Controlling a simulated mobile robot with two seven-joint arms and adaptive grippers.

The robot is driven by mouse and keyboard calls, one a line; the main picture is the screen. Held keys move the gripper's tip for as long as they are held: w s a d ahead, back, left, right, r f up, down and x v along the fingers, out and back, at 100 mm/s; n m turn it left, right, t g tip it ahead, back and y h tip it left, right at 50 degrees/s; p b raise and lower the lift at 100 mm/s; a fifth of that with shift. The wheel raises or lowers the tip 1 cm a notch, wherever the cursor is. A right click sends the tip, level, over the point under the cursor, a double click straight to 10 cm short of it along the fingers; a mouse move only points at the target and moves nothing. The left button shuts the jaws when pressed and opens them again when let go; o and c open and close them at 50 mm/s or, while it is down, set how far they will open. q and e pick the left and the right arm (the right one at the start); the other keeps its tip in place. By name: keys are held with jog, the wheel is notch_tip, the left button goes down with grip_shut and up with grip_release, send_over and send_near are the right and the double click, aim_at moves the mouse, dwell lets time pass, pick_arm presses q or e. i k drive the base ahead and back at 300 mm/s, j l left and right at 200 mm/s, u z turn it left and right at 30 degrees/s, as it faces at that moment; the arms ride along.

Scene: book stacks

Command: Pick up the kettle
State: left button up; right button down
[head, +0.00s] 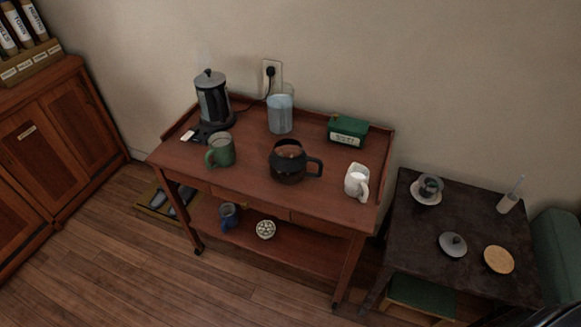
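The kettle (213,97), tall with a dark glass body and a grey lid, stands upright on a dark base at the back left of the wooden trolley (248,167). A cord runs from it toward the wall socket (271,72). A rounder dark pot (287,165) with a black side handle stands open near the middle of the trolley top, with something brown inside. Neither of my grippers shows in the head view, and nothing is touching the kettle.
A green mug (220,151), water jug (280,115), green box (347,130) and white pitcher (356,182) share the trolley top. A blue mug (228,216) and a bowl (265,229) sit on its lower shelf. A dark table (470,218) stands right; floor in front is clear.

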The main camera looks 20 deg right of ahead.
aim_at(215, 107)
jog(key=i+j+z, duration=0.25)
jog(key=i+j, duration=0.3)
jog(key=i+j+z, duration=0.2)
jog(key=i+j, duration=0.25)
jog(key=j, duration=0.2)
